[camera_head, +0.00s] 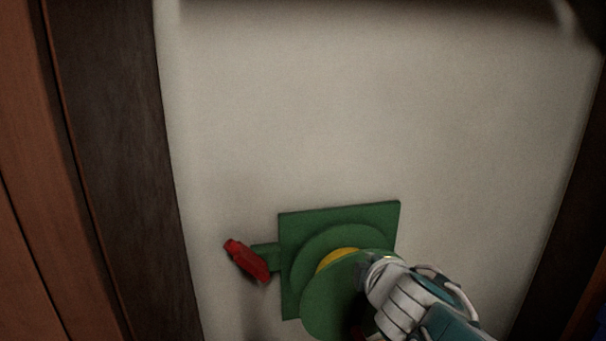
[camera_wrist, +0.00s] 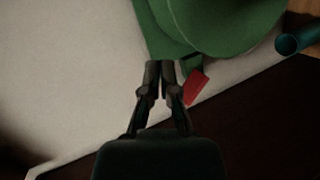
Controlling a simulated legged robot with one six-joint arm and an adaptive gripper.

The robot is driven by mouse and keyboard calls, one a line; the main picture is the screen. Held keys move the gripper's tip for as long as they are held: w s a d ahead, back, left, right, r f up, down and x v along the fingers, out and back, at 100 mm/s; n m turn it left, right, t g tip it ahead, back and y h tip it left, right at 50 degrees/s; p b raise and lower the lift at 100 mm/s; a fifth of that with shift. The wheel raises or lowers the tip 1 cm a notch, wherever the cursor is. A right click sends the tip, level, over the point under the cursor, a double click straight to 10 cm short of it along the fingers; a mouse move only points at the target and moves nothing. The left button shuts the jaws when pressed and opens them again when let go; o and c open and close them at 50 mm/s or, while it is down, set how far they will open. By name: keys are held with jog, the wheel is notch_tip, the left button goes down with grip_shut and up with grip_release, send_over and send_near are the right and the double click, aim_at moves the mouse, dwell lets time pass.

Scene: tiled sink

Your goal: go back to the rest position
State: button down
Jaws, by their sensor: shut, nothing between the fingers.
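My gripper (camera_wrist: 163,72) is shut and empty in the wrist view, with its fingertips close together in front of a green fixture (camera_wrist: 225,25). I cannot tell whether they touch it. In the head view my white and teal wrist is at the lower right, over the right side of the green fixture (camera_head: 335,217), and the fingers are hidden there. The fixture has a square plate, round discs and a yellow ring (camera_head: 338,258). A red handle (camera_head: 247,260) sticks out at its left on a short green stub. A red piece (camera_wrist: 196,87) also shows beside my fingertips in the wrist view.
A pale panel (camera_head: 370,110) lies behind the fixture and is bare above it. Dark wooden frame strips (camera_head: 115,130) border it at left and right. A teal tube end (camera_wrist: 289,44) shows at the right of the wrist view.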

jog(key=s+d+f+m+g+h, duration=0.2)
jog(key=s+d+f+m+g, duration=0.25)
jog(key=s+d+m, duration=0.45)
jog(key=s+a+f+m+g+y, duration=0.1)
jog(key=s+a+f+m+g, duration=0.2)
jog(key=s+f+m, duration=0.3)
jog(key=shift+s+m+y, duration=0.3)
jog(key=shift+s+m, duration=0.5)
jog(key=shift+s, duration=0.4)
jog(key=shift+a+g, duration=0.25)
jog(key=shift+a, duration=0.1)
jog(key=shift+d, duration=0.15)
